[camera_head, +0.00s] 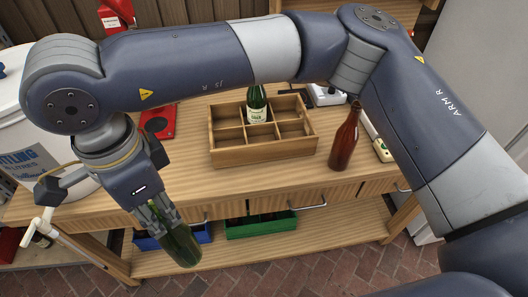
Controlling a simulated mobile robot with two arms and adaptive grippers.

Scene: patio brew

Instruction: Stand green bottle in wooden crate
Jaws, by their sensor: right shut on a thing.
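My right gripper (162,216) is shut on a green bottle (181,246). The bottle hangs below the fingers, tilted, in front of the table's front edge at the left; its upper part is hidden by the fingers. The wooden crate (265,156) stands on the table in the middle, open at the top and split into several compartments. Another green bottle (257,105), with a pale label, stands upright in a back middle compartment. The other compartments look empty. My right gripper is left of the crate and nearer to me. My left gripper is not in view.
A brown bottle (345,138) stands right of the crate on the wooden table (240,185). A red flat thing (158,122) lies left of it. A white bucket (22,120) stands far left. A green bin (262,226) and a blue bin (198,235) sit on the lower shelf.

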